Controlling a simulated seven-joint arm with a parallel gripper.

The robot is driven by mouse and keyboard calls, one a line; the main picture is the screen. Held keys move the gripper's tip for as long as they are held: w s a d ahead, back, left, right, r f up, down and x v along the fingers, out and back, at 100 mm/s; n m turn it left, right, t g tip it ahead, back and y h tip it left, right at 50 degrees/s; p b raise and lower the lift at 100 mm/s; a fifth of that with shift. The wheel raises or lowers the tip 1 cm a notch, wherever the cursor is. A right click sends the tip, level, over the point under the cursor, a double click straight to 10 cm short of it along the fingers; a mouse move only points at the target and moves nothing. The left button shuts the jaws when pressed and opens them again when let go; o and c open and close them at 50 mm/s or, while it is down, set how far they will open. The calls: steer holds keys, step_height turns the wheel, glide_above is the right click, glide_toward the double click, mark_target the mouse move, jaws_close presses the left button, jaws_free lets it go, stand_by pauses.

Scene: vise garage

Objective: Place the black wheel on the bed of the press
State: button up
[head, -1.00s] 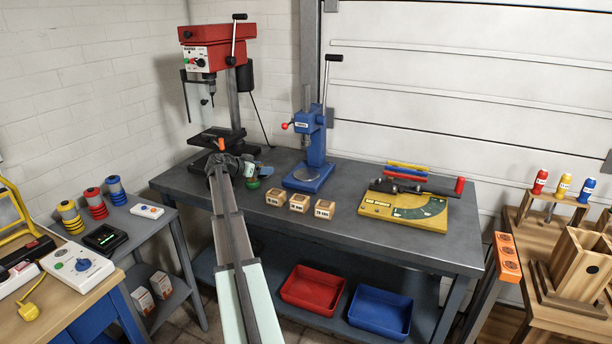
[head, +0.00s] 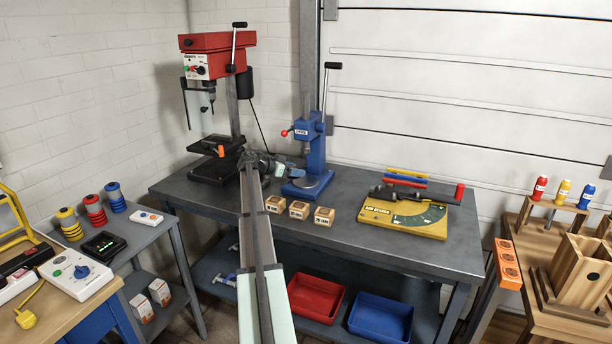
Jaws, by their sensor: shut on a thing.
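The blue press (head: 311,153) stands at the back of the grey workbench, with a lever on top and a red knob at its left. Its low blue bed (head: 300,187) has a round plate on top. My gripper (head: 292,168) is in front of the press column, above the left part of the bed. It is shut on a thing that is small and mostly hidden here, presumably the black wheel. I cannot make out the wheel's outline or its gap to the bed.
A red drill press (head: 212,60) stands left of my arm. Several small wooden boxes (head: 299,210) line the bench's front, close right of my arm. Red (head: 315,297) and blue (head: 380,315) bins sit below.

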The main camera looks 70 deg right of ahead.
glide_above(306, 181)
steer(key=shift+w+a, duration=0.15)
steer(key=shift+a, duration=0.15)
steer(key=shift+s+d+f, duration=0.1)
steer(key=shift+d+f, duration=0.05)
steer(key=shift+f, duration=0.75)
steer(key=shift+s+d+f, duration=0.1)
steer(key=shift+d+f, duration=0.05)
steer(key=shift+f, duration=0.7)
steer(key=shift+f, duration=0.15)
steer(key=o, duration=1.2)
steer(key=shift+o, duration=0.2)
steer(key=v, duration=1.2)
